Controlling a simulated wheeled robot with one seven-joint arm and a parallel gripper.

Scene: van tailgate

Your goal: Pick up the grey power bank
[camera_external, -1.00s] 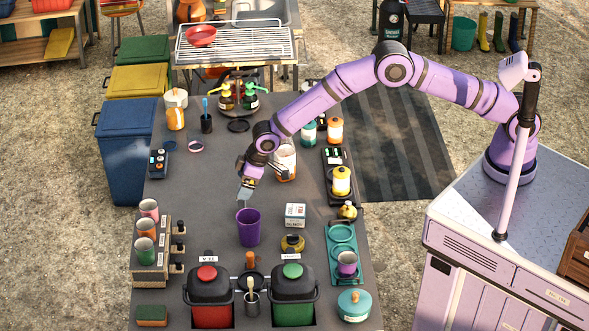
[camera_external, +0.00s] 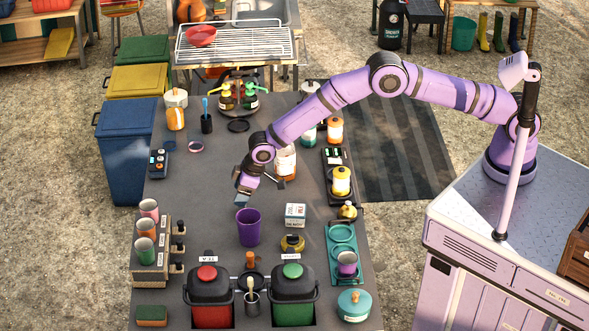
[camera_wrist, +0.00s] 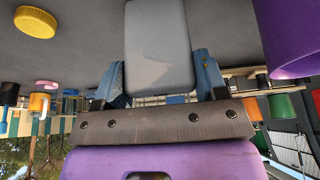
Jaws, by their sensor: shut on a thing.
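The grey power bank (camera_wrist: 160,42) is a flat slab with rounded corners, seen large in the wrist view between my two blue fingers. My gripper (camera_wrist: 160,80) is shut on it, with a finger at each side edge. In the external view my gripper (camera_external: 242,196) is over the middle of the dark table, just behind the purple cup. The power bank is small there and mostly hidden by the gripper. I cannot tell whether it touches the table.
The purple cup (camera_external: 248,228) stands close in front of my gripper; it also shows at the right of the wrist view (camera_wrist: 288,38). A white box (camera_external: 295,214) is to its right. An orange-and-white jar (camera_external: 285,163) stands close behind. The table left of the gripper is clear.

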